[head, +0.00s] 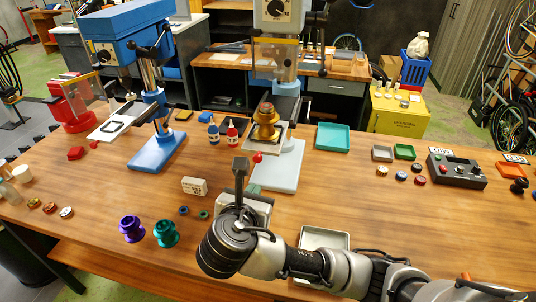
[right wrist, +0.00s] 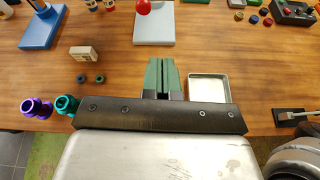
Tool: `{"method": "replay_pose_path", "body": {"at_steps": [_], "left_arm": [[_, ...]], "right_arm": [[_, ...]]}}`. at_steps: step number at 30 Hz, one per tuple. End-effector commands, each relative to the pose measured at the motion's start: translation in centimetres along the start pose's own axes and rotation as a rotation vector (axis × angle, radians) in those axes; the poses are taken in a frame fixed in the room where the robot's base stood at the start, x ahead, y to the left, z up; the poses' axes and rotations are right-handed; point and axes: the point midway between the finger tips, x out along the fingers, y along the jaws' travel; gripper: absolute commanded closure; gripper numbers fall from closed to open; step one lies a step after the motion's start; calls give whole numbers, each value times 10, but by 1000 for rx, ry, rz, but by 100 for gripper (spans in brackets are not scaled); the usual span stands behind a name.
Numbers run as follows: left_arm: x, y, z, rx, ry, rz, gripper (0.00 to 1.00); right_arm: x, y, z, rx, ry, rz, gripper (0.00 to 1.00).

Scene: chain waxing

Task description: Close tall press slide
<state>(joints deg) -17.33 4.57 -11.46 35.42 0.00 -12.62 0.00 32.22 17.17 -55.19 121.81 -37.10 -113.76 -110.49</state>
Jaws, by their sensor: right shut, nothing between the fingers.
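The tall grey press (head: 275,20) stands at the middle back of the table on a pale base plate (head: 285,172). Its flat slide (head: 275,138) sticks out toward me and carries a gold and brown spool-like piece (head: 266,125). A red ball knob (head: 257,157) sits at the slide's front end; it also shows at the top of the right wrist view (right wrist: 143,6). My right gripper (head: 254,188) is in front of the knob, apart from it. In the right wrist view its green fingers (right wrist: 163,64) are together and empty. My left gripper is out of view.
A blue press (head: 155,150) stands to the left. A white box (head: 194,186), purple (head: 131,229) and teal (head: 166,233) spools lie left of my arm. A metal tray (head: 325,238) is at the front. A teal tray (head: 332,137) lies right of the press.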

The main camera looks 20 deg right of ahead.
Motion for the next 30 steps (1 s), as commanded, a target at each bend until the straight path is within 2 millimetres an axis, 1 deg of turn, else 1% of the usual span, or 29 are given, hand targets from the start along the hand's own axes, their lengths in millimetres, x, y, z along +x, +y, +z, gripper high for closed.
{"method": "replay_pose_path", "body": {"at_steps": [1,5,8,11,12,16,18,23,24,27,30], "left_arm": [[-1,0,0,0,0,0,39],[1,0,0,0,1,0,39],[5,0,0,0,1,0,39],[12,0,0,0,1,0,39],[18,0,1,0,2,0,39],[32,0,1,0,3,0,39],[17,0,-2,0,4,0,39],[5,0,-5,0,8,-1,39],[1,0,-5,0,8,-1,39],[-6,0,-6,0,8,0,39],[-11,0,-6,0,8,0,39]], "right_arm": [[-2,1,8,-39,-31,-5,100],[0,2,14,-87,-59,-14,100],[11,2,13,-90,-61,-14,100],[27,1,14,-87,-63,-17,100],[32,2,12,-88,-64,-12,100],[51,0,13,-85,-62,-16,100],[64,0,20,-88,-53,-19,100],[96,0,22,-86,-51,-17,100],[103,0,25,-85,-52,-17,100],[117,1,30,-84,-52,-16,100],[126,2,32,-84,-52,-14,100]]}}
